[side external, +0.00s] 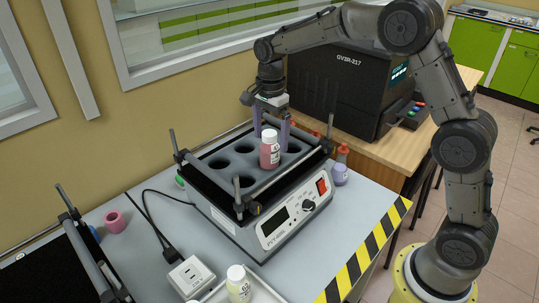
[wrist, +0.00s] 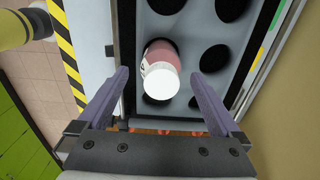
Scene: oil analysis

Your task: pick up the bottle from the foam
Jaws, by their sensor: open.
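The bottle (side external: 269,150) is red-pink with a white cap and a white label, and stands in a hole of the grey foam (side external: 222,171). It also shows in the wrist view (wrist: 161,72), seen from above with its cap toward me. The foam (wrist: 197,35) has several round dark holes that look empty. My gripper (side external: 272,130) points down over the foam at the bottle. In the wrist view my gripper (wrist: 164,75) is open, with one purple finger on each side of the bottle and a visible gap to each. The bottle's lower part is hidden in the foam.
The foam sits on a shaker (side external: 285,220) with upright corner posts and clamp bars around it. A black machine (side external: 340,85) stands behind.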

